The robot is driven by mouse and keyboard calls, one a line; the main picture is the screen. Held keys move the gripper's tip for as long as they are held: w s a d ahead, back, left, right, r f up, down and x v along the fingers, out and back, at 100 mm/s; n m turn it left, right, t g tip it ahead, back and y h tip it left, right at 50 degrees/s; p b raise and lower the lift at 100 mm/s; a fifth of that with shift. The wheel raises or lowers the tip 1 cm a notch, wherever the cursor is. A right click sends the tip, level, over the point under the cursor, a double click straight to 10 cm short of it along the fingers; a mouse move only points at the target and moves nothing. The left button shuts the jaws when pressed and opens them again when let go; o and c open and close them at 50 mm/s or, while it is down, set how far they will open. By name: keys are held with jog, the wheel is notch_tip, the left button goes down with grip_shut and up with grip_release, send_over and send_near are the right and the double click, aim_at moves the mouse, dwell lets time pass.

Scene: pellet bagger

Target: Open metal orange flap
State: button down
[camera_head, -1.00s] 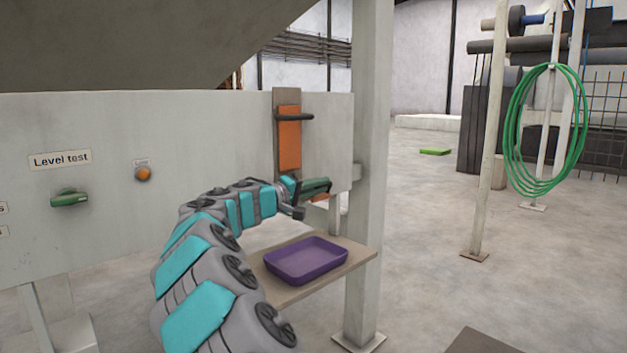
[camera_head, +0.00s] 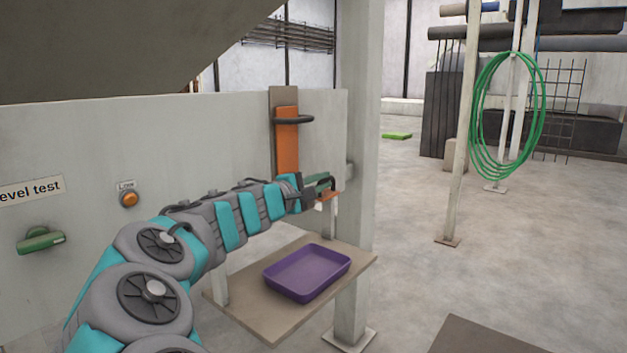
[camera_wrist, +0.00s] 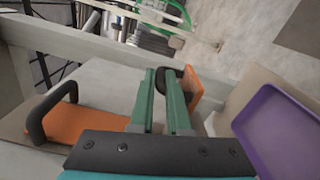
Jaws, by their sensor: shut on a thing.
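The small orange flap (camera_head: 327,196) is at the right end of the grey panel, below a tall orange plate, and juts out from the panel. It also shows in the wrist view (camera_wrist: 196,90), with a black handle (camera_wrist: 187,77) at its edge. My gripper (camera_head: 324,182), with green fingers, reaches this flap from the left. In the wrist view my fingertips (camera_wrist: 166,76) are at the black handle, shut on it. The fingers hide part of the handle. The flap's exact tilt is hard to tell.
The tall orange plate (camera_head: 287,150) with its own black handle (camera_head: 293,120) stands just above. A purple tray (camera_head: 306,272) rests on a shelf (camera_head: 250,310) below. A grey post (camera_head: 357,230) stands close on the right. An orange button (camera_head: 130,199) and green lever (camera_head: 40,240) are left.

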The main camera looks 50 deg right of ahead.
jog(key=shift+w, duration=0.1)
dwell(0.3)
jog(key=c, duration=1.2)
grip_release()
jog(key=shift+o, duration=0.2)
jog(key=shift+a, duration=0.15)
jog(key=a, duration=0.7)
jog(key=shift+s+a+b, duration=0.3)
jog(key=shift+s+b, duration=0.05)
jog(key=shift+b, duration=0.1)
